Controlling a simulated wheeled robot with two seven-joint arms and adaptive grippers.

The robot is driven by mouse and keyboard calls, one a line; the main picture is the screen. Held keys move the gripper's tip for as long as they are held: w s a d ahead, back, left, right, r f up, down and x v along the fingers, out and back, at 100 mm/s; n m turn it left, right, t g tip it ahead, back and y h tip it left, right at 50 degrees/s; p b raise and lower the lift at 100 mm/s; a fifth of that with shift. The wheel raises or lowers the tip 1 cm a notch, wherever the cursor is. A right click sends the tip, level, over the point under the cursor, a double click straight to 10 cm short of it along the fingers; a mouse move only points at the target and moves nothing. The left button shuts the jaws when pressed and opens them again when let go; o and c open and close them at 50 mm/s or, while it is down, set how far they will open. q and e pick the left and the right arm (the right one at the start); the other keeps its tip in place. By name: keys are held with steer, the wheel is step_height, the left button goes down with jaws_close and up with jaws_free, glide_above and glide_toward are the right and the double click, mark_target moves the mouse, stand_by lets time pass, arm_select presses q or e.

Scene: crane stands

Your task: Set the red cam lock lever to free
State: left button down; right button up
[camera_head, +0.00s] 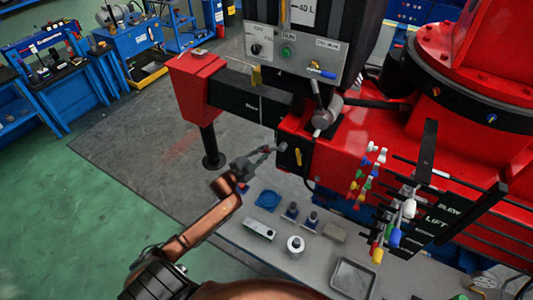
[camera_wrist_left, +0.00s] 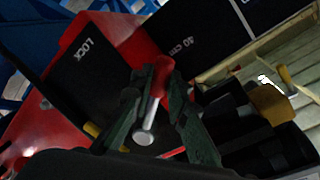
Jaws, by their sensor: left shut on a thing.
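The red cam lock lever (camera_wrist_left: 161,76) has a red grip and a silver shaft, and it shows between the fingers in the left wrist view. My left gripper (camera_wrist_left: 153,92) is shut on it. In the head view my left gripper (camera_head: 270,150) reaches the front of the red crane stand, by the black box; its fingers hide most of the lever there. A black plate marked LOCK (camera_wrist_left: 84,58) lies to the left of the lever in the wrist view, its lettering upside down. I cannot read a free mark. My right gripper is not in view.
A grey bench (camera_head: 225,229) below holds a blue tray (camera_head: 267,200), small parts and a grey tray (camera_head: 353,277). A control box (camera_head: 290,54) stands above. Coloured levers (camera_head: 394,236) stick out at the right. Open floor (camera_head: 115,150) lies to the left.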

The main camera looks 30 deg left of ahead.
arm_select(q)
steer(key=shift+a+r+m+y+p, duration=0.25)
steer(key=shift+r+m+y+p, duration=0.05)
steer(key=shift+r+m+p, duration=0.65)
steer(key=shift+a+r+m+y+p, duration=0.3)
steer(key=shift+r+m+p, duration=0.45)
steer(key=shift+r+m, duration=0.25)
steer(key=shift+a+r+m+y+p, duration=0.3)
steer(key=shift+r+m+p, duration=0.55)
steer(key=shift+m, duration=0.2)
steer(key=c, duration=2)
jaws_free()
steer(key=shift+d, duration=0.1)
steer(key=shift+o, duration=0.8)
